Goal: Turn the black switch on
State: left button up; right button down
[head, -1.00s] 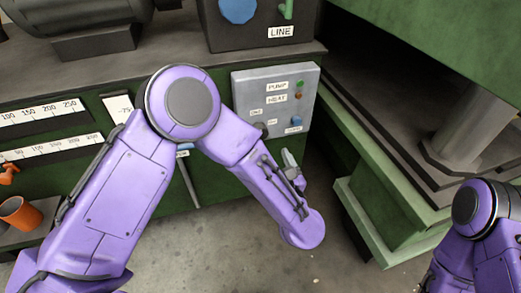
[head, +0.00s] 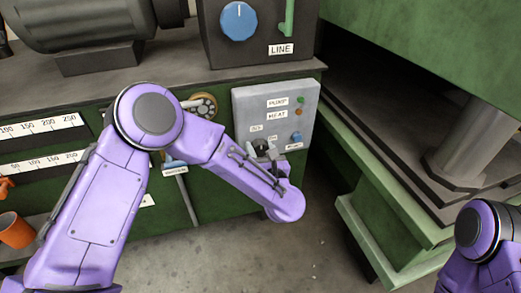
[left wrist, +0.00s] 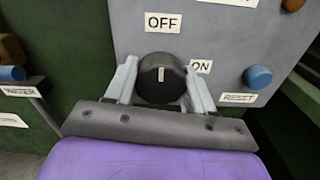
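The black switch is a round knob (left wrist: 158,82) on a grey panel (head: 293,92). Its white mark stands upright, towards the OFF label (left wrist: 163,22); the ON label (left wrist: 201,66) is to its right. My left gripper (left wrist: 161,78) has one finger on each side of the knob, spread about as wide as it. Whether the fingers touch it I cannot tell. In the head view my left gripper (head: 262,152) is at the panel's lower left, partly hidden by my arm. My right arm shows at the lower right; its gripper is out of view.
A blue button (left wrist: 257,77) with a RESET label is right of the switch. A blue-handled lever (head: 174,164) and a brass-coloured wheel (head: 203,106) are left of the panel. A green press (head: 405,195) stands close on the right.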

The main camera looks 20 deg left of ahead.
pick_arm(q)
jog(key=shift+c, duration=0.2)
jog(key=m+p, duration=0.2)
jog(key=m, duration=0.1)
jog(key=shift+r, duration=0.1)
jog(key=m+p, duration=0.3)
jog(key=m, duration=0.2)
jog(key=shift+m, duration=0.4)
jog(key=m+p, duration=0.3)
jog(key=m, duration=0.1)
jog(key=shift+m, duration=0.3)
jog(key=shift+f+m+p, duration=0.2)
jog(key=shift+m+p, duration=0.75)
jog(key=shift+m, duration=1.35)
jog(key=o, duration=1)
